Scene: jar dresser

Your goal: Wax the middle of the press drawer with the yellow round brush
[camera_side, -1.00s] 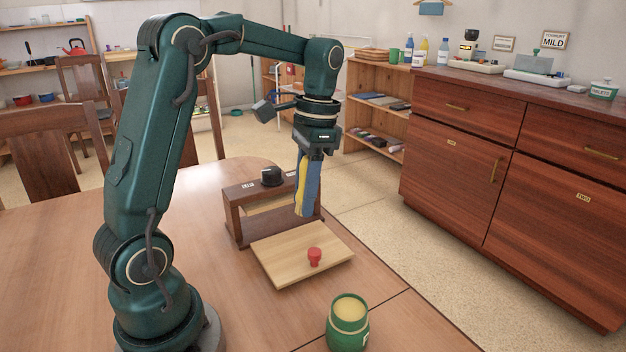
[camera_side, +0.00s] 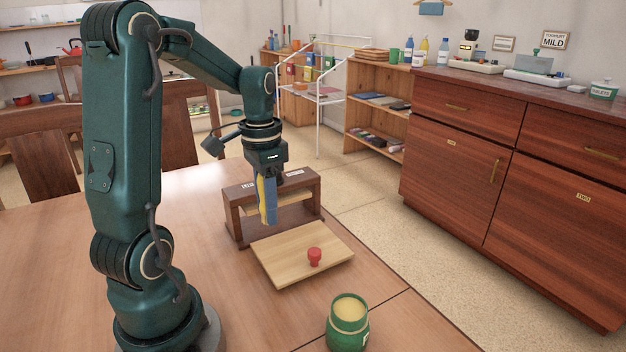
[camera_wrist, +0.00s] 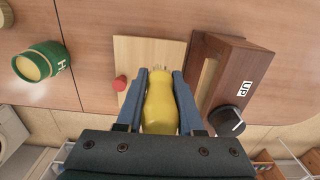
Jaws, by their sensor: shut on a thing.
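My gripper (camera_side: 267,212) is shut on the yellow round brush (camera_wrist: 160,105), which points down between the blue fingers. In the side view only a yellow strip of the brush (camera_side: 260,192) shows beside them. The press (camera_side: 232,220) is a dark brown wooden frame. Its drawer (camera_side: 290,262), a pale flat board with a red knob (camera_side: 314,256), reaches out of the front.
An open green jar (camera_side: 348,325) with pale yellow contents stands at the table's front. It also shows at the left of the wrist view (camera_wrist: 40,62). A black dial (camera_wrist: 228,120) sits on top of the press. The table left of the press is clear.

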